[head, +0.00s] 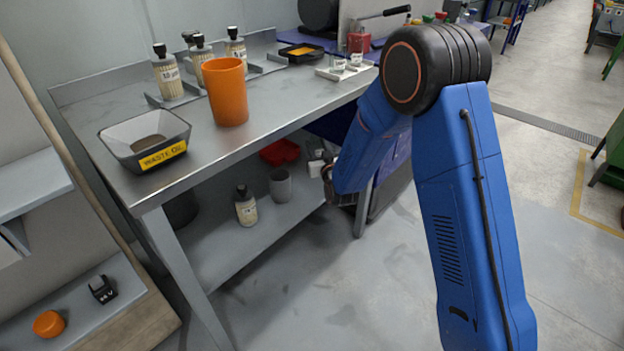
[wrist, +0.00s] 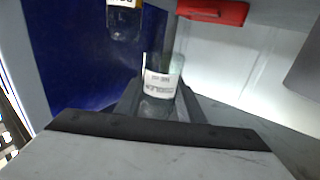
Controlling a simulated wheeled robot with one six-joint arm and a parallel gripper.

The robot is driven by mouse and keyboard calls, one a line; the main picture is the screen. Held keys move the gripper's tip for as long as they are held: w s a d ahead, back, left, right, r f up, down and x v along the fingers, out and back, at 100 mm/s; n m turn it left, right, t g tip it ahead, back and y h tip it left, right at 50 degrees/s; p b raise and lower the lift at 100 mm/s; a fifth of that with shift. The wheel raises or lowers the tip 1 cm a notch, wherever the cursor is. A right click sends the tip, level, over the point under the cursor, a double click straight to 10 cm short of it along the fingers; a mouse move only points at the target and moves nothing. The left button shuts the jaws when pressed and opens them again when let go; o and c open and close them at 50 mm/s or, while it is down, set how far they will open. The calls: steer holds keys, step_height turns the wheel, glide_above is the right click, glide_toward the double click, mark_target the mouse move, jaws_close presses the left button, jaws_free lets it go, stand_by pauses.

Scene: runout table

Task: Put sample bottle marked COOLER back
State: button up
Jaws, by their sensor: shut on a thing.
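My gripper (head: 340,188) is low beside the lower shelf, partly hidden by my forearm in the head view. In the wrist view my gripper (wrist: 159,100) is shut on a small clear bottle (wrist: 160,84). The bottle has a white label with printing that looks upside down and reads roughly as COOLER. I cannot make out the held bottle in the head view. Several capped sample bottles with pale labels, one of them this bottle (head: 167,75), stand in a metal rack (head: 267,68) at the back of the table.
An orange cup (head: 227,95) and a waste oil tray (head: 120,147) stand on the tabletop. The lower shelf (head: 240,240) holds another labelled bottle (head: 246,207), a grey cup (head: 280,187) and a red tray (head: 279,152). Table legs frame the shelf. Floor in front is clear.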

steer(key=shift+s+a+r+y, duration=0.15)
steer(key=shift+a+r+y, duration=0.15)
steer(key=shift+a, duration=0.35)
steer(key=shift+s+a+f, duration=0.1)
steer(key=shift+a+f, duration=0.15)
steer(key=shift+a, duration=0.05)
steer(key=shift+f, duration=4.75)
steer(key=shift+f, duration=0.1)
steer(key=o, duration=1)
steer(key=shift+c, duration=0.2)
steer(key=shift+o, duration=0.3)
steer(key=shift+s, duration=0.1)
steer(key=v, duration=1.2)
steer(key=shift+r, duration=0.3)
